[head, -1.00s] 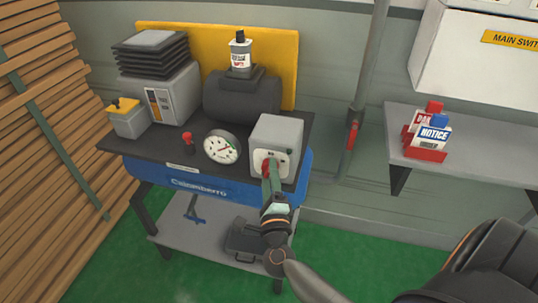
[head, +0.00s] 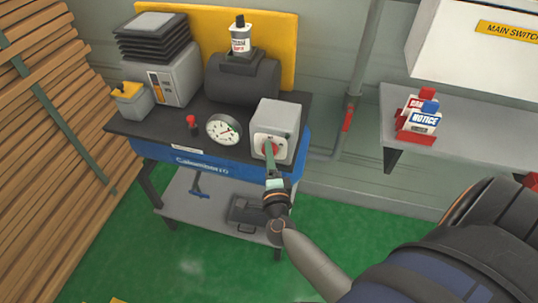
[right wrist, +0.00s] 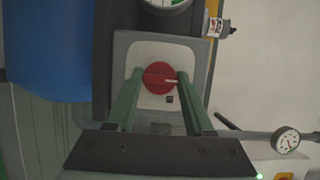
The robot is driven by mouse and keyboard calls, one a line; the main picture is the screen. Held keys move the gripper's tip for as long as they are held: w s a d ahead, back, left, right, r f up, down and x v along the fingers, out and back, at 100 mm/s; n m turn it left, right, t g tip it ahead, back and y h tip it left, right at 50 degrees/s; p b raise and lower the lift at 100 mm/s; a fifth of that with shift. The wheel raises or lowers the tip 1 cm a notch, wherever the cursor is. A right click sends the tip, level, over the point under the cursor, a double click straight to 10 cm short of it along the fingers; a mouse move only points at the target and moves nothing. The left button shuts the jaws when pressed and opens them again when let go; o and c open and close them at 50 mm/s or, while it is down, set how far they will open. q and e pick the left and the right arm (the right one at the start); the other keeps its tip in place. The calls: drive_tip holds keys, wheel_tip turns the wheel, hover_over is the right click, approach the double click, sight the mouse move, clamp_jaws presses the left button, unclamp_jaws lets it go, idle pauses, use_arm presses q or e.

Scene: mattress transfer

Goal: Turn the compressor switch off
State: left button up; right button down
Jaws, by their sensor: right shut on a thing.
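The compressor switch is a round red knob (right wrist: 159,78) with a pale pointer line, on a light plate of a grey box (head: 280,118). The box stands at the right end of the compressor bench. My right gripper (head: 269,151) reaches up to the box face. In the right wrist view its two green fingers (right wrist: 158,82) lie on either side of the knob and grip it. The pointer line lies level toward the right in that view. In the head view the fingers partly cover the knob. My left gripper is not in view.
A pressure gauge (head: 224,130) and a small red knob (head: 191,121) are left of the box on the bench top. A dark tank (head: 242,80) is behind. A wall shelf (head: 465,145) with notice tags is at the right. Green floor (head: 180,265) is open in front.

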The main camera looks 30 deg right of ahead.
drive_tip(key=shift+c, duration=1.4)
unclamp_jaws()
